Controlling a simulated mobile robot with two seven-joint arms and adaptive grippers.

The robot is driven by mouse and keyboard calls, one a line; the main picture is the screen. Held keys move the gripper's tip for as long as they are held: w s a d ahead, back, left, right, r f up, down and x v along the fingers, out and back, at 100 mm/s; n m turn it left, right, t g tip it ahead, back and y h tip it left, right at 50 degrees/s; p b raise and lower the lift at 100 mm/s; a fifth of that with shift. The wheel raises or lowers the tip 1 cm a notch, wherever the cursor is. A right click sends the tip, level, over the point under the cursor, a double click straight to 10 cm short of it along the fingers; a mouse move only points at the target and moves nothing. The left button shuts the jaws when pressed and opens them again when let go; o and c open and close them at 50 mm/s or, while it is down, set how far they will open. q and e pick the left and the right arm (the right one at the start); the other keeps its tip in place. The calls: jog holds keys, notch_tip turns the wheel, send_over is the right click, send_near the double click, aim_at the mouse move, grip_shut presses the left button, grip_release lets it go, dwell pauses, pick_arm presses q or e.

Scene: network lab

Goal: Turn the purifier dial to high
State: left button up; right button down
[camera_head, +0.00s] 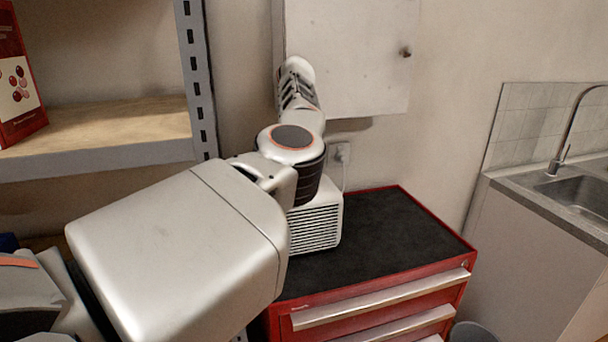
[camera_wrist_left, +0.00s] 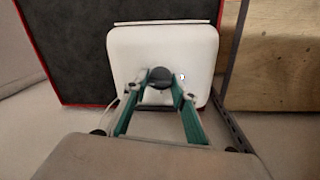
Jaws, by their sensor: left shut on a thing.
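The purifier (camera_head: 316,228) is a white box with a slatted grille, on the black top of a red tool cabinet. My left arm covers much of it in the head view. In the left wrist view its pale top (camera_wrist_left: 195,45) shows with a round dark dial (camera_wrist_left: 160,77). My left gripper (camera_wrist_left: 160,88) has its green fingers on either side of the dial and is shut on it. The head view does not clearly show these fingertips. A small light mark lies just right of the dial; I cannot read the dial's setting. My right gripper is not in view.
The red tool cabinet (camera_head: 412,225) has a clear black top to the right of the purifier. A metal shelf (camera_head: 110,128) with a red box stands at the left. A white wall cabinet (camera_head: 350,55) hangs behind my arm. A sink (camera_head: 582,188) is at the right.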

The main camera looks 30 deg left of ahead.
pick_arm(q)
jog(key=shift+a+f+m, duration=0.1)
jog(key=shift+m, duration=1.6)
jog(key=o, duration=0.8)
notch_tip(320, 180, up, 10)
jog(key=shift+r, duration=0.1)
jog(key=shift+s, duration=0.1)
